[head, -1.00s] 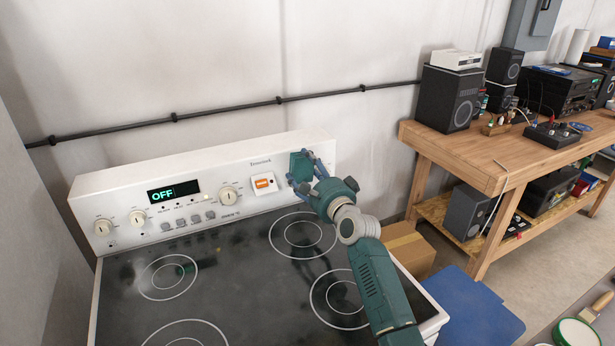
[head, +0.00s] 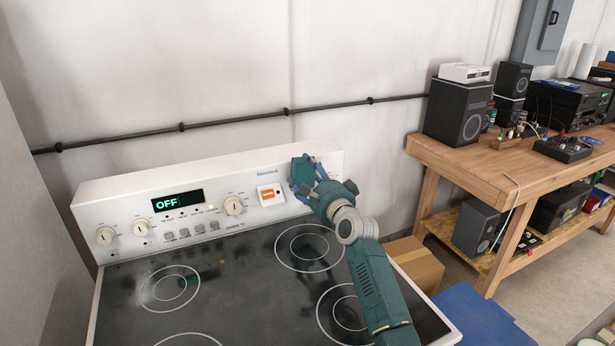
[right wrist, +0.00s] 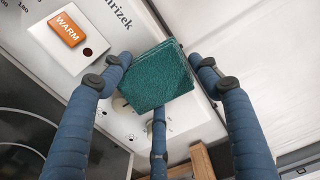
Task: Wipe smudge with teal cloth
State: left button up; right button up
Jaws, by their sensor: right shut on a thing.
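My right gripper (head: 308,178) is shut on the teal cloth (head: 303,167), at the right end of the stove's white control panel (head: 240,178). In the right wrist view the cloth (right wrist: 152,85) is a folded dark teal square between the fingers, close in front of the panel face. I cannot tell whether it touches. Pale hazy marks (head: 160,289) show on the black cooktop around the left burner ring. I cannot tell whether these are the smudge or whether one lies hidden behind the cloth. My left gripper is not in view.
An orange WARM switch (right wrist: 66,30) sits just left of the cloth, with knobs and an OFF display (head: 177,200) farther left. A wall pipe (head: 230,122) runs behind. A cardboard box (head: 418,262) and a wooden workbench (head: 470,162) stand to the right.

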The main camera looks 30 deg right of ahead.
aim_at(315, 172)
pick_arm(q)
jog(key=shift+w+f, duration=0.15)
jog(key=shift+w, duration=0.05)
pick_arm(e)
jog(key=shift+w, duration=0.1)
pick_arm(q)
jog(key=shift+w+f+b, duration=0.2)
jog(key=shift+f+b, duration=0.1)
jog(key=shift+b, duration=0.2)
pick_arm(e)
jog(key=shift+w+d+f, duration=0.1)
jog(key=shift+w, duration=0.55)
jog(key=shift+s+d+f+b, duration=0.15)
jog(key=shift+d+b, duration=0.55)
jog(key=shift+d, duration=0.7)
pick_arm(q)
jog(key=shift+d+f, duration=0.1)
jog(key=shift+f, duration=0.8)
pick_arm(e)
jog(key=shift+d+r, duration=0.2)
jog(key=shift+d, duration=0.4)
